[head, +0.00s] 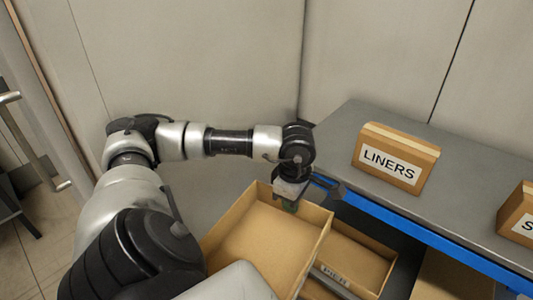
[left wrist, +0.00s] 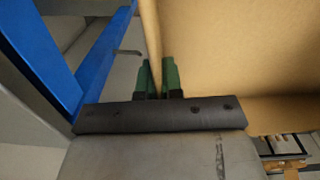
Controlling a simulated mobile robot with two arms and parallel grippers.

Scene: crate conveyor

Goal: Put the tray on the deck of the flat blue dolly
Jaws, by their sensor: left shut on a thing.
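A tan, open-topped tray (head: 265,236) is in the lower middle of the head view, in front of the grey shelf unit. My left gripper (head: 290,205) is shut on the tray's far wall, near its right corner. In the left wrist view, the green fingers of my left gripper (left wrist: 157,75) pinch the thin wall of the tray (left wrist: 230,50) from both sides. The near part of the tray is hidden behind my own arm. The flat blue dolly is not in view. My right gripper is not in view.
A grey worktop (head: 340,138) with a blue front edge (head: 425,233) stands at the right. It carries a LINERS box (head: 397,157) and another box (head: 517,213). More tan trays (head: 357,258) lie lower, beneath that edge. Grey walls close off the back; a door handle (head: 30,140) is at left.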

